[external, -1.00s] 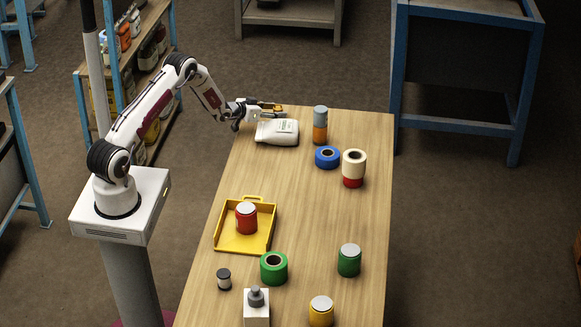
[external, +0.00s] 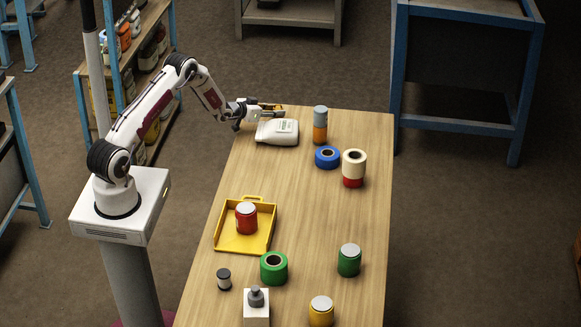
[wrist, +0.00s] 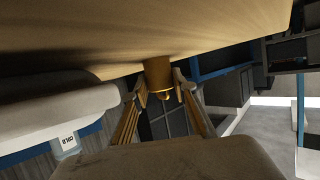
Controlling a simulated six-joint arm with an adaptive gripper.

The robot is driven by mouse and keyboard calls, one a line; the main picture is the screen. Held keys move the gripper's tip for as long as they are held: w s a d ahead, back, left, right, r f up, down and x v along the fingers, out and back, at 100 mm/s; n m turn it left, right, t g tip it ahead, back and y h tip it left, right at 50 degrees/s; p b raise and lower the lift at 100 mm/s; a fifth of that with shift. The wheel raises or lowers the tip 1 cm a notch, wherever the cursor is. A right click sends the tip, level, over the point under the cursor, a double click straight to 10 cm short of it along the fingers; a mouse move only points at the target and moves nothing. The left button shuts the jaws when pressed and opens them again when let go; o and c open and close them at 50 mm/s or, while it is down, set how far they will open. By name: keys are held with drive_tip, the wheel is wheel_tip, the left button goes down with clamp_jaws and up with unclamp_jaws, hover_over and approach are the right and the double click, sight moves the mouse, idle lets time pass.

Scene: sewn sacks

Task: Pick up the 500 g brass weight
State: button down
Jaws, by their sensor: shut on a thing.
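The brass weight (wrist: 158,74) shows in the wrist view as a gold cylinder between my fingertips. My gripper (wrist: 160,92) is shut on it, with one finger on each side. In the external view my gripper (external: 268,108) is at the far left corner of the table, just behind the white sack. The weight is hard to tell from the gold-coloured fingers there. The wooden surface fills the top of the wrist view, and I cannot tell whether the weight touches it.
The white sack (external: 277,132) lies close in front of my gripper. An orange and grey stack (external: 320,125), a blue roll (external: 327,157) and a cream roll (external: 354,163) stand to the right. A yellow tray (external: 262,243) holds a red can (external: 246,218). The table's middle is clear.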

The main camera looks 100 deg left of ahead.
drive_tip(key=shift+r, duration=0.15)
drive_tip(key=shift+r, duration=4.95)
